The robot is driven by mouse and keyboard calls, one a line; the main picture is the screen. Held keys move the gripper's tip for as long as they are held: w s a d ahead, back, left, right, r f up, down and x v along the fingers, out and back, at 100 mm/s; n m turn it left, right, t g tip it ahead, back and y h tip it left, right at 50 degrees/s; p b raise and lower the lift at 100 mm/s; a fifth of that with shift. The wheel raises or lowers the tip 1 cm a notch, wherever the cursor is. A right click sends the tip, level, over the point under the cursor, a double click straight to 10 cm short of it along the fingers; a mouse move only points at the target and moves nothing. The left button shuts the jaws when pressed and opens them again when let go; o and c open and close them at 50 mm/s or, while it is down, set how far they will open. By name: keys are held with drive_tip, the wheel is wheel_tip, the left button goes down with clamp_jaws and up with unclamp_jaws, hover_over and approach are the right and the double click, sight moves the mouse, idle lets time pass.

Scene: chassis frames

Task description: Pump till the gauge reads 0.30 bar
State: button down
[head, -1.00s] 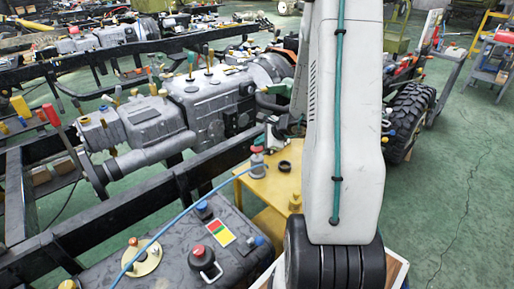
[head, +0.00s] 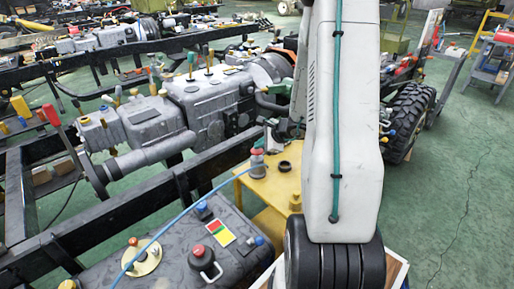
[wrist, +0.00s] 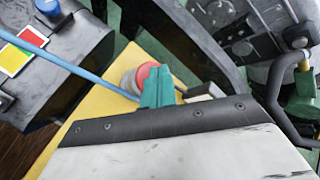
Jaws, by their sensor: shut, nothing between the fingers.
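The pump (head: 258,166) is a small grey cylinder with a red top, standing on a yellow stand (head: 279,186). A blue hose (head: 180,226) runs from it across the dark tank at lower left. I cannot make out a gauge dial or any reading.
The dark tank (head: 185,245) carries a red-knobbed cap (head: 201,257), a yellow flange (head: 141,257) and a red, green and yellow label (head: 221,233). A dark ring (head: 285,166) and a brass fitting (head: 295,202) are on the stand. A black chassis rail (head: 130,208) passes behind it.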

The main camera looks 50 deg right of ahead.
sight(260, 151)
drive_tip(key=shift+f, duration=0.35)
idle(0.4)
drive_tip(key=shift+r, duration=1.6)
drive_tip(key=shift+r, duration=2.5)
